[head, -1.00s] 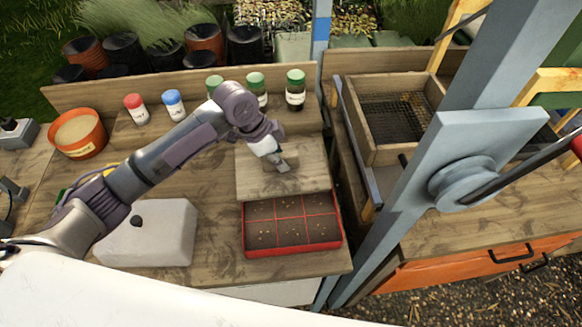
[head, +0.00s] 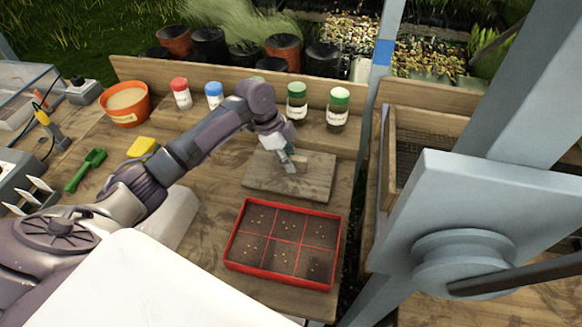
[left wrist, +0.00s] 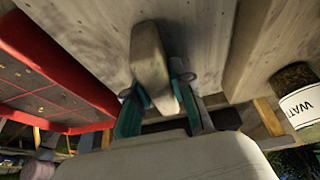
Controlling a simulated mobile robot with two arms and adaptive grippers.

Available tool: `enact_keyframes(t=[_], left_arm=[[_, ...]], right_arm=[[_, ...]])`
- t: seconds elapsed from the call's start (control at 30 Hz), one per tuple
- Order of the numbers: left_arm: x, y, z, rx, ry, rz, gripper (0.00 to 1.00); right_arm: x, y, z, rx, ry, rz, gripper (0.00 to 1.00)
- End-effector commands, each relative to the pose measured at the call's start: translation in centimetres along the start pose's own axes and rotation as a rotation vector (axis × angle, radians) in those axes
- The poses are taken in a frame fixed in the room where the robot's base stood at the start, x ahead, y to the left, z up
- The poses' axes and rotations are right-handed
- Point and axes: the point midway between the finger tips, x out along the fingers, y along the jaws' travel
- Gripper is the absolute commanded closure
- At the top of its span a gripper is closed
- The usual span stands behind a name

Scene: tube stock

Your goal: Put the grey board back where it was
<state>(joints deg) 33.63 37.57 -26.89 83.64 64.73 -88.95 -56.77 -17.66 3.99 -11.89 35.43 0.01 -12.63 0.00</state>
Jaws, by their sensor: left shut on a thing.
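The grey-brown board (head: 262,184) is flat, with a small block handle (head: 299,162) on top. It is behind the red seed tray (head: 232,262) in the head view, apart from it. I cannot tell whether it rests on the bench or hangs just above it. My left gripper (head: 289,165) is shut on the board's handle. In the left wrist view the handle (left wrist: 149,55) is between the fingers (left wrist: 160,108), with the board's pale face (left wrist: 85,25) behind it. The tray holds dark soil with seeds in a red grid. My right gripper is not in view.
Bottles with red (head: 181,94), blue (head: 214,95) and green (head: 338,108) caps stand along the back. An orange pot (head: 125,105), a yellow block (head: 141,147) and a green scoop (head: 86,170) are at left. A blue-grey post (head: 440,75) rises at right.

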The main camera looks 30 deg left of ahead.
Motion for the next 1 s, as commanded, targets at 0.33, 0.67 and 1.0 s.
enact_keyframes(t=[0.33,0.67,1.0], left_arm=[[3.0,0.0,1.2,0.000,-0.001,0.000,1.00],[3.2,0.1,1.3,0.000,-0.001,0.001,0.63],[3.2,0.1,1.3,0.000,-0.001,0.001,0.53]], right_arm=[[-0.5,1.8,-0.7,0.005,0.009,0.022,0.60],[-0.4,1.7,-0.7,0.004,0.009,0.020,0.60],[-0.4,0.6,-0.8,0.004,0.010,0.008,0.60]])
